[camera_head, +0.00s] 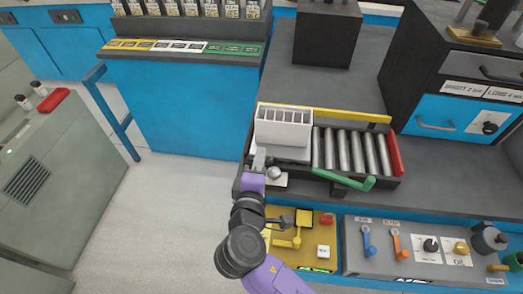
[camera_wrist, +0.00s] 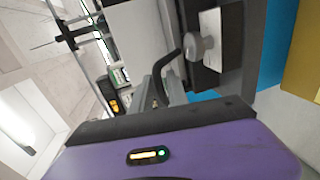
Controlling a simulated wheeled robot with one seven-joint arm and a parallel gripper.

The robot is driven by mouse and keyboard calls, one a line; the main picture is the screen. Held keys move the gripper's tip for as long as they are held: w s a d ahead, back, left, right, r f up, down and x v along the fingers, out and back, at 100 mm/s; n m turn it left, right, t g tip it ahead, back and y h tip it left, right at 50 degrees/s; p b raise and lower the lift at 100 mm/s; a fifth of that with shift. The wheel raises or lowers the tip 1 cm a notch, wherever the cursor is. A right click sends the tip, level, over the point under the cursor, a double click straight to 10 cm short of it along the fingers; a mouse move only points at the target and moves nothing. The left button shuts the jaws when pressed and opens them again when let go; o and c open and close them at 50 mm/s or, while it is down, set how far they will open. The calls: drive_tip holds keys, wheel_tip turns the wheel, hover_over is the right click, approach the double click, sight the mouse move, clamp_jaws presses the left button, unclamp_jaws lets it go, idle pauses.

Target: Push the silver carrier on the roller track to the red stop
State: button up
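The silver carrier (camera_head: 283,128), a pale slotted box on a flat base, sits at the left end of the roller track (camera_head: 345,150). The red stop (camera_head: 395,155) stands at the track's right end, with several bare rollers between. My gripper (camera_head: 259,159) is at the carrier's front left corner, pointing away from my body. Whether it touches the carrier I cannot tell. In the wrist view, a pale surface, probably the carrier, fills the top middle, and my dark fingers (camera_wrist: 162,86) are partly hidden behind the purple wrist housing. Their gap is unclear.
A round grey knob (camera_head: 274,173) on a white plate is just right of my gripper; it also shows in the wrist view (camera_wrist: 200,46). A green lever (camera_head: 345,180) lies along the track's front edge. A yellow strip (camera_head: 325,112) runs behind. Control panels (camera_head: 410,250) stand in front.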

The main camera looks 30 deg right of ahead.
drive_tip(key=shift+x, duration=1.55)
drive_tip(key=shift+c, duration=0.2)
clamp_jaws()
drive_tip(key=shift+f, duration=0.1)
